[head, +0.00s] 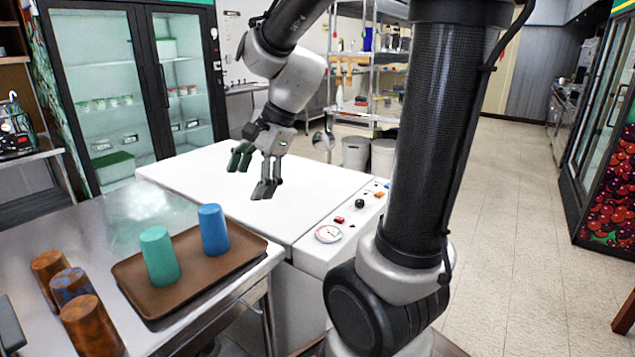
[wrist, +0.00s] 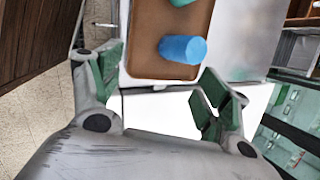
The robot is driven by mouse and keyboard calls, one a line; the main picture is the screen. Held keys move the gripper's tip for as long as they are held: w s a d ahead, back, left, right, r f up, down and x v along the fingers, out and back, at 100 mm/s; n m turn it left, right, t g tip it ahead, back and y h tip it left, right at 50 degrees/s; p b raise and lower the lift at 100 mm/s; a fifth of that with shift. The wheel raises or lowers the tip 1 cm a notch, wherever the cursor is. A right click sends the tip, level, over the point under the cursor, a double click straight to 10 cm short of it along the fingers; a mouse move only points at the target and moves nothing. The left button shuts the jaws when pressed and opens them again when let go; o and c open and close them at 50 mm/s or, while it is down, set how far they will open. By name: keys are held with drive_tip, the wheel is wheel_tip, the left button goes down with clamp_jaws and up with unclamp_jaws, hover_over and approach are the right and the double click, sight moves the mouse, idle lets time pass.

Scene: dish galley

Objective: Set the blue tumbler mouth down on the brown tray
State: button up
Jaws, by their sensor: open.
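The blue tumbler (head: 214,231) stands upright on the right part of the brown tray (head: 190,292). Its top looks closed and a little narrower than its base, so it appears mouth down. In the wrist view the blue tumbler (wrist: 183,49) sits near the edge of the brown tray (wrist: 145,45). My gripper (head: 253,174) is open and empty above the white machine top, behind and right of the tumbler, apart from it. The wrist view shows the spread green-padded fingers of my gripper (wrist: 160,78) with nothing between them.
A teal tumbler (head: 159,257) stands on the tray left of the blue one. Several rust-brown and blue-patterned tumblers (head: 90,325) stand on the metal table left of the tray. The white machine (head: 190,174) has a clear top, with a gauge (head: 328,234) and knobs at its right.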

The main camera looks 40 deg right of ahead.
drive_tip(key=s+d+r+n+h, duration=0.1)
drive_tip(key=s+d+n, duration=0.3)
drive_tip(key=s+n, duration=0.4)
drive_tip(key=s+d+r+n+t+h, duration=0.1)
drive_tip(key=s+d+n+h, duration=0.2)
drive_tip(key=s+n, duration=0.5)
drive_tip(key=shift+d+r, duration=0.35)
drive_tip(key=shift+d, duration=0.25)
